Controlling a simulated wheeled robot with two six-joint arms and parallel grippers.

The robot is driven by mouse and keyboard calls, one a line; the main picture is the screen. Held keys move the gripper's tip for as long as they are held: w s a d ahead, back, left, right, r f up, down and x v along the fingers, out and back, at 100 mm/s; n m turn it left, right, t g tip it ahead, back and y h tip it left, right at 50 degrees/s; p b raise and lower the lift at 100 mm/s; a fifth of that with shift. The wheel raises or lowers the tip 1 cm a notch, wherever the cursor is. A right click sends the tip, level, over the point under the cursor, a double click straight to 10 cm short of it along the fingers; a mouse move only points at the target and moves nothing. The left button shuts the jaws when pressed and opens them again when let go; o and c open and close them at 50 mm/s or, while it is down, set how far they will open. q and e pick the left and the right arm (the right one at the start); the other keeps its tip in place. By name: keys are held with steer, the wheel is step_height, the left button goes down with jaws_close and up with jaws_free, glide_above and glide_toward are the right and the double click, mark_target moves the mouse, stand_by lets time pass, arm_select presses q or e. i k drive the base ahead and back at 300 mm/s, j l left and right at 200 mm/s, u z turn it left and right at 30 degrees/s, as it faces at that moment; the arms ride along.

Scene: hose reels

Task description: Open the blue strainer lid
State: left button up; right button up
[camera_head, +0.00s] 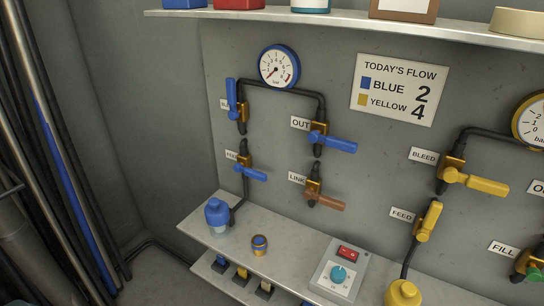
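The blue strainer (217,215) stands upright at the left end of the lower shelf, below the blue valve pipes. It has a blue top with a small knob over a paler lower body. Its top looks seated on the body. A black pipe runs from its right side up to a blue-handled valve (247,171). Neither of my grippers is in view.
The shelf (285,245) also holds a small brass and blue ring-shaped part (260,245), a control box (339,272) with a red switch and teal knob, and a yellow strainer (403,293). Valve handles stick out above. Vertical pipes (50,150) stand at the left.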

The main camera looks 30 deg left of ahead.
mark_target(216, 211)
steer(key=u, duration=1.25)
